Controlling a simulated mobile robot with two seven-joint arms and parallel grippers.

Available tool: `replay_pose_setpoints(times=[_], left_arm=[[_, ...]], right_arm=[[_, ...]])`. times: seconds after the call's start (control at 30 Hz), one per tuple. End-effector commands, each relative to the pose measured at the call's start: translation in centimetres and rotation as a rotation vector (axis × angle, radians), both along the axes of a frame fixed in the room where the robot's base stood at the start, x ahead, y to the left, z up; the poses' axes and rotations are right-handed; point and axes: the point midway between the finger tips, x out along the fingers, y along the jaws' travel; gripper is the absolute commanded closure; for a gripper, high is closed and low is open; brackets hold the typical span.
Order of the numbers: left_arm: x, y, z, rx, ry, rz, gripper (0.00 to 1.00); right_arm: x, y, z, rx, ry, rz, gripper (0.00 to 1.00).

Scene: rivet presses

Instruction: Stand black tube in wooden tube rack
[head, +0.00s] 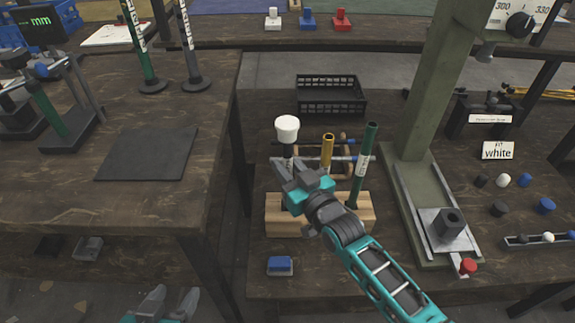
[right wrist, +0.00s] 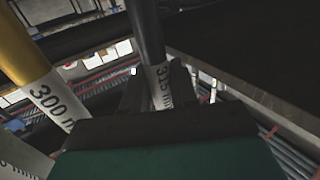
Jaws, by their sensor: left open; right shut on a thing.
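My right gripper (head: 289,168) is shut on the black tube above the rack. The right wrist view shows the black tube (right wrist: 147,35) with its white "315 mm" label between the fingers. The tube's lower end is hidden behind my gripper, so I cannot tell whether it sits in the rack. My left gripper (head: 160,303) is open and empty at the bottom edge of the head view, low beside the tables.
A yellow tube (head: 327,150) and a green tube (head: 367,155) stand close to the right of the black one. A green press (head: 425,110) rises at the right. A black crate (head: 331,97) lies behind. A blue block (head: 280,265) lies before the rack.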

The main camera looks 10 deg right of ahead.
Motion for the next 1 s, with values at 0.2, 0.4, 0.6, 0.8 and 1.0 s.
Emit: replay_pose_setpoints(times=[0.2, 0.4, 0.6, 0.8, 1.0], left_arm=[[0.05, -0.15, -0.43, -0.007, 0.000, 0.005, 0.41], [0.07, -0.20, -0.46, -0.009, -0.001, 0.006, 0.41], [0.08, -0.19, -0.45, -0.008, -0.001, 0.005, 0.41], [0.08, -0.15, -0.47, -0.006, -0.001, 0.004, 0.41], [0.06, -0.01, -0.15, -0.001, -0.001, 0.001, 0.41]], right_arm=[[0.03, 0.00, -0.56, 0.000, -0.003, 0.000, 1.00], [0.03, 0.01, -0.66, 0.001, -0.003, 0.000, 0.64], [0.01, -0.01, -0.70, 0.001, -0.002, 0.000, 0.45], [-0.02, -0.01, -0.84, -0.001, 0.002, 0.000, 0.43], [-0.90, -0.31, -0.77, -0.001, 0.002, 0.000, 0.43]])
